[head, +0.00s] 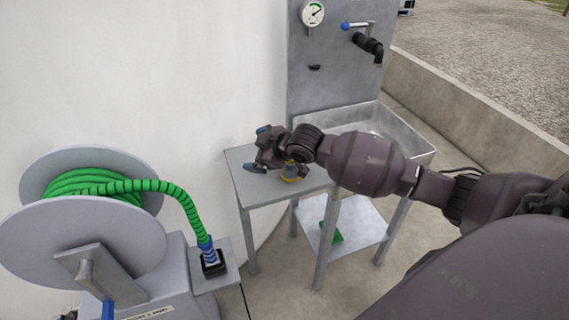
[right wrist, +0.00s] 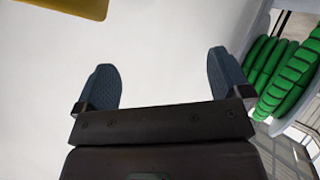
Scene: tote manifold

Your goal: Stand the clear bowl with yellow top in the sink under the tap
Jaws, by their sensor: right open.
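The clear bowl with yellow top (head: 292,173) stands on the small grey table left of the sink, partly hidden by my right gripper and wrist. A yellow surface (right wrist: 80,48) at the upper left of the right wrist view looks like its top. My right gripper (head: 260,149) is open, with its blue-tipped fingers apart and nothing between them, just left of the bowl and above the table. The sink (head: 414,117) is a grey basin behind my right forearm, which hides part of it. The black tap (head: 368,45) is on the panel above. My left gripper is not in view.
The small grey table (head: 258,198) has bare room at its left and front. A green object (head: 331,237) lies on the shelf below the sink. A reel with green hose (head: 95,185) stands at left. A gauge (head: 312,13) is on the grey panel (head: 330,85).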

